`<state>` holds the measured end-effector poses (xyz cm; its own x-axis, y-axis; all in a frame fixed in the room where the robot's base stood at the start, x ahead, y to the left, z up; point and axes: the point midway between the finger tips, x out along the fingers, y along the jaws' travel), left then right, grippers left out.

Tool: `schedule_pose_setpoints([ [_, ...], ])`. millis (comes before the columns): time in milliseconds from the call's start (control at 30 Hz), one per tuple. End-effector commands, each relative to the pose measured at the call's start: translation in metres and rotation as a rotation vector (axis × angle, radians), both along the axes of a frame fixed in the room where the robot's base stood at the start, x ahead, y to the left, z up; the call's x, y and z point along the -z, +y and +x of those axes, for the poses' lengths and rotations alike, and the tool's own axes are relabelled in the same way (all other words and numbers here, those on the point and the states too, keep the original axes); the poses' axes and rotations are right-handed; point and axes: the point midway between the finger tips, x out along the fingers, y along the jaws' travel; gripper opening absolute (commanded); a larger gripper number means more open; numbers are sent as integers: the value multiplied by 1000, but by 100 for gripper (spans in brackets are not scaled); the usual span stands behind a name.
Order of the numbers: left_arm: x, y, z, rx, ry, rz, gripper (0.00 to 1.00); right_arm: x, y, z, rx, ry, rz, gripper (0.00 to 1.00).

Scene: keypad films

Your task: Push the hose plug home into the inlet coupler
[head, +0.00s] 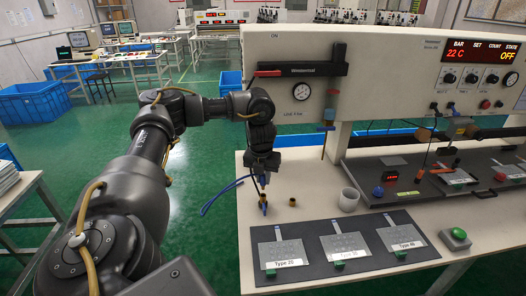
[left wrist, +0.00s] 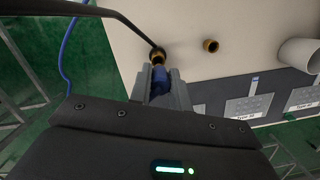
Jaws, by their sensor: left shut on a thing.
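My left gripper (head: 263,194) points down over the near left part of the bench. In the left wrist view my left gripper (left wrist: 160,80) is shut on the blue hose plug (left wrist: 159,82), held between its two grey fingers. The plug (head: 263,208) shows as a small blue piece under the fingers in the head view. A brass ring (left wrist: 158,55) lies straight beyond the plug's end; I cannot tell whether the plug is seated in it. A second brass fitting (head: 292,202) stands apart to the right, also in the left wrist view (left wrist: 210,46). My right gripper is not in view.
A blue hose (head: 219,196) curves off the bench's left edge. A white cup (head: 348,200) stands to the right. A dark mat (head: 310,240) with keypad films lies in front. A machine panel (head: 400,80) rises behind. A green button box (head: 455,239) sits front right.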

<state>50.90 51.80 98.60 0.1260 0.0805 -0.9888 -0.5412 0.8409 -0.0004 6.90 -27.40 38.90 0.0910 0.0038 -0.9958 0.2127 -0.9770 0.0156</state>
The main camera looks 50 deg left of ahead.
Motion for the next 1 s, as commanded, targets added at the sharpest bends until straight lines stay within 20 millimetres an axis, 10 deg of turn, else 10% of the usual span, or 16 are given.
schedule_pose_setpoints([
  [1000, 12, 0, 0, 0, 1, -1, 0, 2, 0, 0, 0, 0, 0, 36],
])
